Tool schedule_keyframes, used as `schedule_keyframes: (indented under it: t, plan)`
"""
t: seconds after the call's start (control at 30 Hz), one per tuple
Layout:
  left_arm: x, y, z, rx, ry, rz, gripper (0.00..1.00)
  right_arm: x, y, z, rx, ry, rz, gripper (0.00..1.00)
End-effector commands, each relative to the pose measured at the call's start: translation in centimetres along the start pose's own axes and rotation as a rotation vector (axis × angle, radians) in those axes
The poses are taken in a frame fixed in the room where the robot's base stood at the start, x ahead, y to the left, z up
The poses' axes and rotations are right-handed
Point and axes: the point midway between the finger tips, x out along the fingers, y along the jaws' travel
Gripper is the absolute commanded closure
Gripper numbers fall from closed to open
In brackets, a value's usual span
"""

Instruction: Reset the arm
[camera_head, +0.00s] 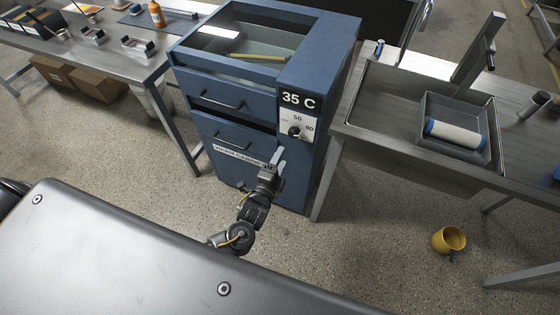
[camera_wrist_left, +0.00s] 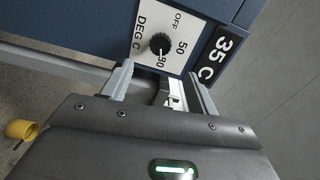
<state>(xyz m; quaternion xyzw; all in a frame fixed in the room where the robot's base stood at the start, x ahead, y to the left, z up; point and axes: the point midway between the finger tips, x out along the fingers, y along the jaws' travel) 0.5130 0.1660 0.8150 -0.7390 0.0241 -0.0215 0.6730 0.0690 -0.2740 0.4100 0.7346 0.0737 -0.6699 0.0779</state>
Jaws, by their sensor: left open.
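My left gripper (camera_head: 277,160) is in front of the blue heated cabinet (camera_head: 345,70), just below its control panel. In the left wrist view the two fingers of the gripper (camera_wrist_left: 161,84) are spread apart with nothing between them. The black dial knob (camera_head: 295,132) stands clear of the fingers. In the left wrist view the knob (camera_wrist_left: 160,43) lies just beyond the fingertips, its light mark toward the 80. The display (camera_head: 298,99) above it reads 35 C. My right gripper is not in view.
A workbench (camera_head: 130,62) with small trays and a bottle (camera_head: 156,14) stands at left. A metal sink bench (camera_head: 380,95) at right holds a tray (camera_head: 430,105) with a roller (camera_head: 455,134). Open floor lies around the cabinet's foot.

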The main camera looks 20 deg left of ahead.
Motion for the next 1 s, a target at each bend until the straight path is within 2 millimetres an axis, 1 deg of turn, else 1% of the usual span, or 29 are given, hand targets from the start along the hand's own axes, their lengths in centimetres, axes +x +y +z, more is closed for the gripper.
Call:
schedule_keyframes:
  t: [0.47, 0.57, 0.6, 0.63, 0.67, 0.77, 0.8, 0.87, 0.9, 0.97, 1.0]
  plan:
    - [0.1, 0.0, 0.0, -0.006, 0.0, -0.001, 0.41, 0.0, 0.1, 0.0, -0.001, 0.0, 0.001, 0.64]
    - [0.1, 0.1, 0.0, -0.073, 0.0, 0.007, 0.41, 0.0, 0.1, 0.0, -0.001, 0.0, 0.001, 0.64]
    - [0.0, 0.5, -0.2, -0.129, 0.005, 0.021, 0.41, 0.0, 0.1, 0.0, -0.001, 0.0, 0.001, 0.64]
    - [-0.1, 1.2, -0.4, -0.18, 0.011, 0.045, 0.41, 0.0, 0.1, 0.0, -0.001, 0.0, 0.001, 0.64]
    - [-0.2, 2.5, -0.3, -0.236, 0.012, 0.082, 0.41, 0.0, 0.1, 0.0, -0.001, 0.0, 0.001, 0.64]
    - [-1.4, 9.5, 1.6, -0.435, -0.043, 0.265, 0.41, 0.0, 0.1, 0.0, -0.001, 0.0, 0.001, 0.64]
    - [-2.5, 12.5, 2.5, -0.508, -0.084, 0.34, 0.41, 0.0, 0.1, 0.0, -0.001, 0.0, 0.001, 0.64]
    - [-4.6, 16.7, 4.1, -0.606, -0.158, 0.446, 0.41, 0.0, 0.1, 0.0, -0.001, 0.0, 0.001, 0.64]
    - [-6.4, 19.4, 5.1, -0.664, -0.214, 0.513, 0.41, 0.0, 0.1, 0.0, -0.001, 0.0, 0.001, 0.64]
    - [-9.3, 23.1, 6.6, -0.746, -0.304, 0.603, 0.41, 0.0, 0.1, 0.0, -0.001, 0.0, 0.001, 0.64]
    - [-11.5, 25.4, 7.5, -0.795, -0.367, 0.659, 0.41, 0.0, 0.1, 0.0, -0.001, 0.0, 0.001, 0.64]
